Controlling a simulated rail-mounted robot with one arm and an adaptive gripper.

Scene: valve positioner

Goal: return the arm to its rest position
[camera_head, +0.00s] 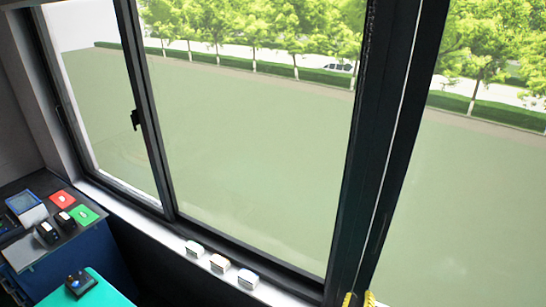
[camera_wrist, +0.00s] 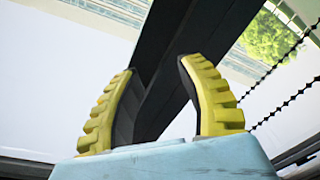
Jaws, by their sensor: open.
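My gripper (camera_wrist: 155,66) shows in the wrist view with its two yellow ribbed fingers apart and nothing between them. A dark window post stands behind the fingers. In the head view only the yellow tips of my gripper (camera_head: 358,298) show at the bottom edge, right of centre, in front of the window frame. The rest of my arm is out of view there.
A large window (camera_head: 250,150) with dark frames fills the head view. Several small white blocks (camera_head: 219,263) sit on the sill. At lower left, a dark bench holds small devices (camera_head: 48,232), a red card (camera_head: 62,199) and a green card (camera_head: 83,215). Beaded cords (camera_wrist: 285,100) hang at right in the wrist view.

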